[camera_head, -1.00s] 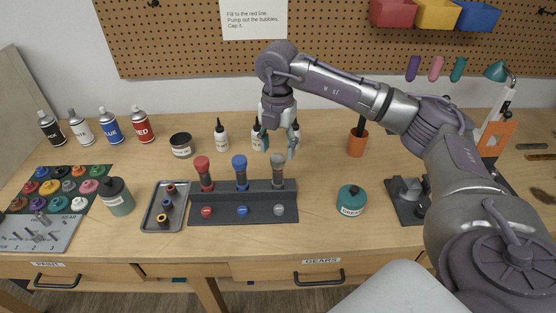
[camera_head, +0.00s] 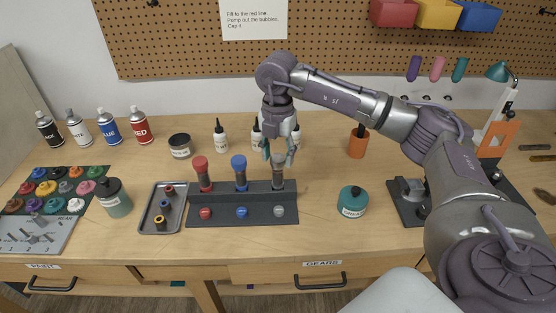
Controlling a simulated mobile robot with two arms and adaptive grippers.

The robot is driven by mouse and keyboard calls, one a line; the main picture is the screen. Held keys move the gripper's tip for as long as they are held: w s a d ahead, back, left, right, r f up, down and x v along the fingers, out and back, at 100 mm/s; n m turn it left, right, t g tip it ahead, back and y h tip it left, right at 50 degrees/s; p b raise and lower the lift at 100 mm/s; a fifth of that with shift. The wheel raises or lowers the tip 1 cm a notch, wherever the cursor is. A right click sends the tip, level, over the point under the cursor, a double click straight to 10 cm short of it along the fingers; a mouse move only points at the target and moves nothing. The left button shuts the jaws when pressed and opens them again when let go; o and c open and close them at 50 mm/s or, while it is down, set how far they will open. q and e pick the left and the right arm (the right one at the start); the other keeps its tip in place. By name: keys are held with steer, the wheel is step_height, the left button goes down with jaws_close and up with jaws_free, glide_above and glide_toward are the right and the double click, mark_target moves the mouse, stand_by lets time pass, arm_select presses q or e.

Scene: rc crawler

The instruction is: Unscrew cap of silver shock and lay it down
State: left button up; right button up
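The silver shock (camera_head: 278,179) stands upright at the right end of the dark stand (camera_head: 230,217), beside the blue shock (camera_head: 240,173) and the red shock (camera_head: 204,175). Its grey cap (camera_head: 278,160) is at its top. My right gripper (camera_head: 278,155) points down at that cap, with its teal fingertips on either side of it. I cannot tell whether the fingers touch the cap. My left gripper is not in view.
A grey tray (camera_head: 177,214) with small rings lies left of the stand. A teal grease jar (camera_head: 352,201) stands to the right. White bottles (camera_head: 221,135) stand behind the stand. The wood between stand and grease jar is clear.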

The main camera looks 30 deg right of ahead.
mark_target(278, 157)
jaws_close()
steer(key=shift+r, duration=0.2)
steer(key=shift+r+p, duration=1.6)
steer(key=shift+r, duration=0.5)
